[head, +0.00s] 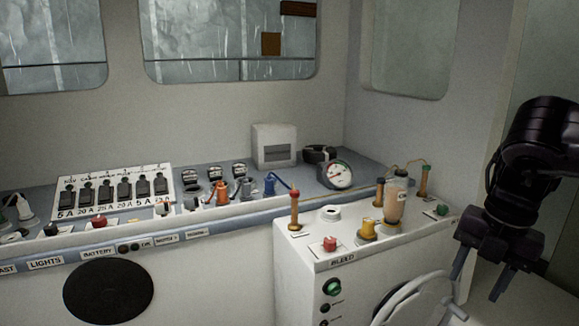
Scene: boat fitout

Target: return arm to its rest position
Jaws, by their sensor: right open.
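My right gripper (479,277) hangs at the right edge of the head view at the end of my black right arm. Its two fingers point down and stand apart, with nothing between them. It is to the right of the white cabinet marked BLEED (343,261), beside the cabinet's right end and near the grey handwheel (415,302). My left gripper is not in view.
A console with a breaker panel (113,191), gauges and colored connectors runs along the wall. The white cabinet's top carries a red button (330,243), a yellow knob (367,229) and a bottle (396,198).

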